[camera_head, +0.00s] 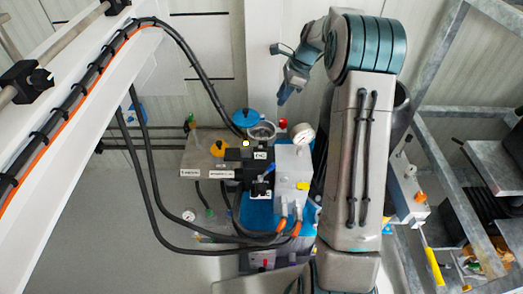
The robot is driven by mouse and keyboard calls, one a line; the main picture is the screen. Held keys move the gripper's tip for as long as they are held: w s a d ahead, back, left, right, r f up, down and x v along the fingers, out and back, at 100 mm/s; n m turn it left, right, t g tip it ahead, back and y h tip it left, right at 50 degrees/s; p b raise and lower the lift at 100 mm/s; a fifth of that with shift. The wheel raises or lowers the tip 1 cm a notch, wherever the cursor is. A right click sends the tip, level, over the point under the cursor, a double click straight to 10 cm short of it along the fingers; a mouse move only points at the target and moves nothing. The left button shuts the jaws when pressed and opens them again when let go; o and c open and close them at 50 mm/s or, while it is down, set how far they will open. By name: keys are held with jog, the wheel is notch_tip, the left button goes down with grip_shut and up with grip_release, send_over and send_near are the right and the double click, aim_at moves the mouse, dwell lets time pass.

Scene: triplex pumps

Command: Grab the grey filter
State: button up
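A round grey cup-like part (262,131), which looks like the filter or its housing, sits on the pump unit in the middle. Its top looks open, but I cannot tell the filter from its housing. A blue round cap (246,117) is just to its left. My gripper (283,98) is above and to the right of the grey part in the picture, pointing down and apart from it. Nothing shows held in it. Its fingers are too small and edge-on to show whether they are open.
A pressure gauge (302,133) and a red knob (282,123) stand close right of the grey part. Black hoses (150,170) loop on the left. A white beam (75,110) crosses the left side. A metal frame (430,150) stands on the right.

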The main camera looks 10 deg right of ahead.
aim_at(263, 129)
jog(key=b+x, duration=0.4)
jog(key=x, duration=1)
jog(key=shift+f, duration=0.1)
grip_shut()
